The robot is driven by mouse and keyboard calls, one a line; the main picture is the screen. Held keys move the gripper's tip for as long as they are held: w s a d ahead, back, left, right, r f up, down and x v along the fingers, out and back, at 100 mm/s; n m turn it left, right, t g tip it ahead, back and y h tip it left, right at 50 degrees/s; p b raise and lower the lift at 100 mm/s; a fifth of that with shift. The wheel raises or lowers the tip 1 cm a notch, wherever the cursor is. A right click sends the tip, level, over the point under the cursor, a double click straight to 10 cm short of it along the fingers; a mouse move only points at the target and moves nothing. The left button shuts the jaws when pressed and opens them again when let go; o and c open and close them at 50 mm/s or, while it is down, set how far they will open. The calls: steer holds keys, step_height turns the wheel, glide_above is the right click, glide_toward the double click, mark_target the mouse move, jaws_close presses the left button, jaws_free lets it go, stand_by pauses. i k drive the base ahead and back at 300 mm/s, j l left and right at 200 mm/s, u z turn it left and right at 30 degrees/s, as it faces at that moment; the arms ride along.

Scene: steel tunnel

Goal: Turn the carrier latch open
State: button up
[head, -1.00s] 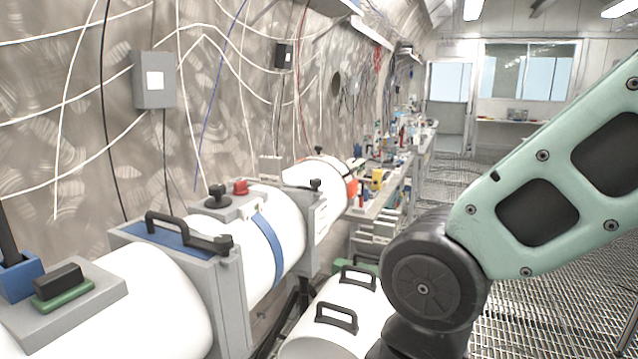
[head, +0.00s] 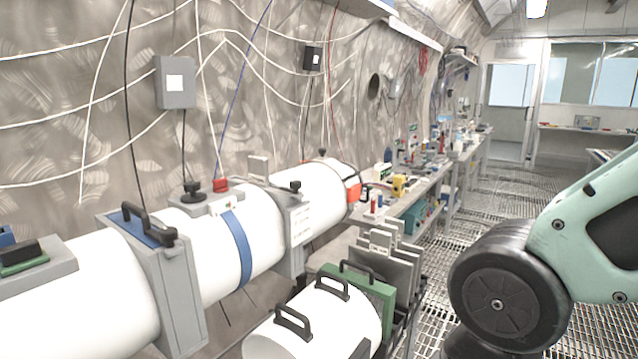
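I cannot tell for certain which part is the carrier latch. A long white tube (head: 207,240) runs along the wall, with grey clamp frames around it. A black bar handle (head: 148,222) sits on the blue top of the near clamp frame (head: 182,290). A black knob (head: 192,190) and a red block (head: 221,185) stand on a grey pad on the tube. Another black knob (head: 295,187) tops the farther clamp. At far left a black block on a green base (head: 20,254) sits on a grey plate. My gripper is out of view; only my arm shows at right.
A shorter white cylinder (head: 330,322) with two black handles lies below the tube, with a green case (head: 372,292) and grey plates behind it. A cluttered bench (head: 420,184) runs along the wall. The grating floor (head: 500,205) is clear in the middle.

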mark_target(294, 185)
steer(key=i+l, duration=0.55)
steer(key=l, duration=0.3)
steer(key=i+j, duration=0.15)
steer(key=i, duration=0.3)
steer(key=i+j+u, duration=0.1)
steer(key=i, duration=0.35)
